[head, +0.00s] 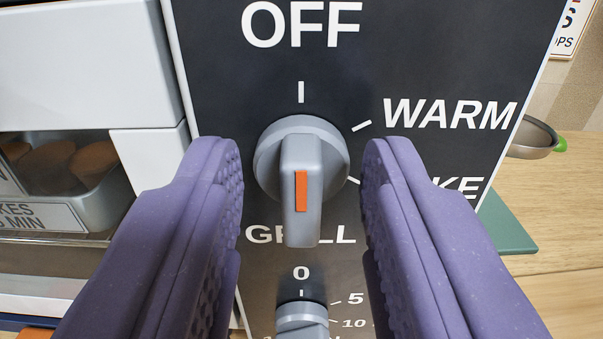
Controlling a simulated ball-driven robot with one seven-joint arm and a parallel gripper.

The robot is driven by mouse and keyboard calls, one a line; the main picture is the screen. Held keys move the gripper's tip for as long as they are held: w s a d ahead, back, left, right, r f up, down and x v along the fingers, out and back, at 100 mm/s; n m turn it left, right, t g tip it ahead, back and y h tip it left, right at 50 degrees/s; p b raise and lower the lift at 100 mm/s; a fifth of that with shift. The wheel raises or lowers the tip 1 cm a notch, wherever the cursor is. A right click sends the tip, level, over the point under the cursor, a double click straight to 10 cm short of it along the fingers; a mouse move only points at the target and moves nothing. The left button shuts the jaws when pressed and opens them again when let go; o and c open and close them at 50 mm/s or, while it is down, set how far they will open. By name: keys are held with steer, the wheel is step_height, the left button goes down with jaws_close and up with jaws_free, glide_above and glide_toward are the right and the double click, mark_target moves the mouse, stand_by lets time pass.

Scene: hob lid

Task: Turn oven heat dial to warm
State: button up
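The oven heat dial (329,161) is a round grey knob with a raised grey bar (301,228) across it and an orange stripe on the bar's face. The bar stands upright in the picture, in line with the OFF tick above and the GRILL label below, which it partly covers. I cannot tell which end is the pointer. The WARM label (450,114) and its tick are at the dial's upper right. My gripper (301,190) is open, its two purple padded fingers on either side of the dial with gaps between. The right finger partly hides another label ending in "KE".
A second grey knob (302,315) with numbers sits just below on the dark panel (240,85). At left is a white cabinet with a tray of brown baked goods (60,165). At right are a wooden counter (570,200), a green board (508,230) and a metal pan (532,138).

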jaws_close()
